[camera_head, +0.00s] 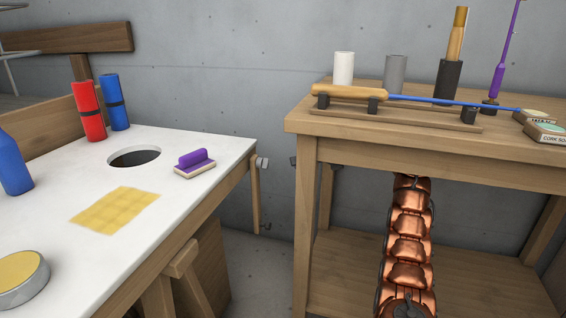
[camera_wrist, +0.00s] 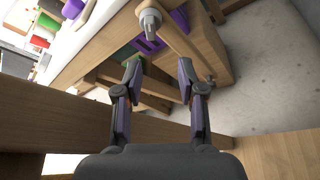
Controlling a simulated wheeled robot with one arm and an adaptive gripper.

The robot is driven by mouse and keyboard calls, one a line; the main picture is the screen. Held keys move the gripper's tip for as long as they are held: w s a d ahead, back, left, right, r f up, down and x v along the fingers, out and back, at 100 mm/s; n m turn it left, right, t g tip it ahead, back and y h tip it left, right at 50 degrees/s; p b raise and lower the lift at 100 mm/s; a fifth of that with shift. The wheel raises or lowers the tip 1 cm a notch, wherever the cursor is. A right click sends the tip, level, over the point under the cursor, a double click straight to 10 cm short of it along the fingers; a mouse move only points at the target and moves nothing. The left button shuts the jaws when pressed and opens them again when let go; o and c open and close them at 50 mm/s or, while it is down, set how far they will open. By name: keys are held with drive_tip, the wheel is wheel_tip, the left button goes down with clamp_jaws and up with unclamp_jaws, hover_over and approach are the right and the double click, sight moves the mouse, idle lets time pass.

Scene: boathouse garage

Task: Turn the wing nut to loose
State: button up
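A small grey metal fastener, which looks like the wing nut (camera_head: 262,162), sits at the right corner edge of the white-topped table (camera_head: 235,150), at the top of a hanging wooden bar (camera_head: 255,195). In the wrist view a grey fastener (camera_wrist: 150,20) shows at the top centre, on the end of a wooden bar. Its wings are not clear. My gripper (camera_wrist: 160,78) is open and empty, its two fingers spread below and apart from the fastener in the picture. In the head view I cannot make out the gripper clearly; the wooden bench hides that area.
The wooden bench (camera_head: 340,150) holds a blue-shafted tool (camera_head: 430,102) on a rack and several cylinders. My copper arm is below its top. A bench beam (camera_wrist: 50,110) crosses close by in the wrist view. The white table holds a purple-handled block (camera_head: 195,164).

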drive_tip(key=shift+s+d, duration=0.15)
drive_tip(key=shift+d, duration=1.05)
drive_tip(key=shift+s+d, duration=0.15)
drive_tip(key=shift+d, duration=1.05)
drive_tip(key=shift+a, duration=0.1)
